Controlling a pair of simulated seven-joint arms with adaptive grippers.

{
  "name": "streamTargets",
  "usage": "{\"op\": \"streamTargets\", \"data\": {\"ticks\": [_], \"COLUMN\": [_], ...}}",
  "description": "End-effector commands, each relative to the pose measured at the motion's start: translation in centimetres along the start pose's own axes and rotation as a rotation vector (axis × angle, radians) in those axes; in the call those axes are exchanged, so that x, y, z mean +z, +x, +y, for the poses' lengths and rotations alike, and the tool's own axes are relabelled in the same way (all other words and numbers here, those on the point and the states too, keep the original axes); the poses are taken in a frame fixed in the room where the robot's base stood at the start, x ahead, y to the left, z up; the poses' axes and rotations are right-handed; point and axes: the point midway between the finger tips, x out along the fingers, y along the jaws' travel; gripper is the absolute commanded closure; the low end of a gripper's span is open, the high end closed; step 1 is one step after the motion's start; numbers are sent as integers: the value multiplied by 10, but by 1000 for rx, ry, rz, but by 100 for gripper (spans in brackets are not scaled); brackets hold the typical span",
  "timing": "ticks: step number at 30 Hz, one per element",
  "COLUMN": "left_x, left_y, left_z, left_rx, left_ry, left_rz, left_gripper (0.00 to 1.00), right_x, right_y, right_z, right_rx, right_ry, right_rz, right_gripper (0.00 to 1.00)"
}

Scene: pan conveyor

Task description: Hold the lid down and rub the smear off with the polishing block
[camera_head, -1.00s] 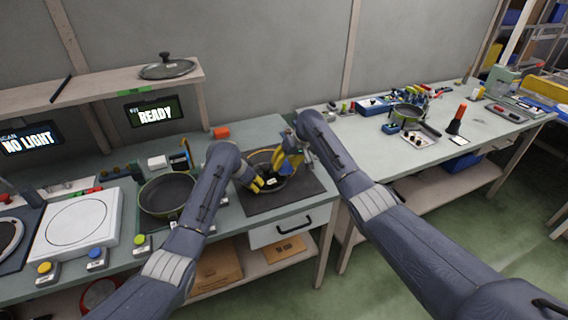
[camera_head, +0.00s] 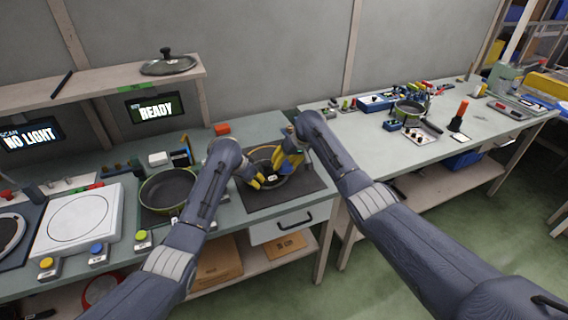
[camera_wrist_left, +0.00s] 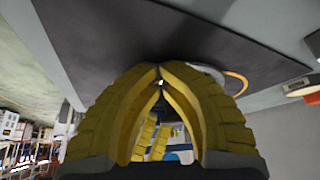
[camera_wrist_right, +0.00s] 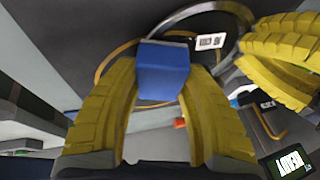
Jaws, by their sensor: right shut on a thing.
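A round dark lid with a pale rim (camera_head: 262,152) lies on the dark mat (camera_head: 300,193). In the right wrist view its dark surface and curved rim (camera_wrist_right: 105,62) show, with a small white label (camera_wrist_right: 210,41). My left gripper (camera_head: 257,183) is low at the lid's near left side. In the left wrist view its fingertips (camera_wrist_left: 160,80) meet, with no held object visible. My right gripper (camera_head: 281,166) is shut on the blue polishing block (camera_wrist_right: 163,72) and holds it over the lid. I cannot tell whether the block touches it. I cannot make out the smear.
A green-rimmed pan (camera_head: 168,187) stands left of the mat. Another lid (camera_head: 168,65) rests on the shelf. A screen (camera_head: 154,110) reads READY. A white plate unit (camera_head: 78,222) is further left. The right table's near part is clear.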

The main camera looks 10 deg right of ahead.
Motion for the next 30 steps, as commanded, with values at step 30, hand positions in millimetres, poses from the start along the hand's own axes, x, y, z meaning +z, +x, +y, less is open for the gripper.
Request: {"op": "streamTargets", "data": {"ticks": [30], "left_x": [3], "left_y": [2], "left_z": [1], "left_rx": [2], "left_ry": [-1], "left_rz": [-5], "left_gripper": [100], "right_x": [-34], "right_y": [16], "right_z": [-5], "right_rx": [-4], "right_ry": [-2], "right_rz": [-1], "right_gripper": [85]}}
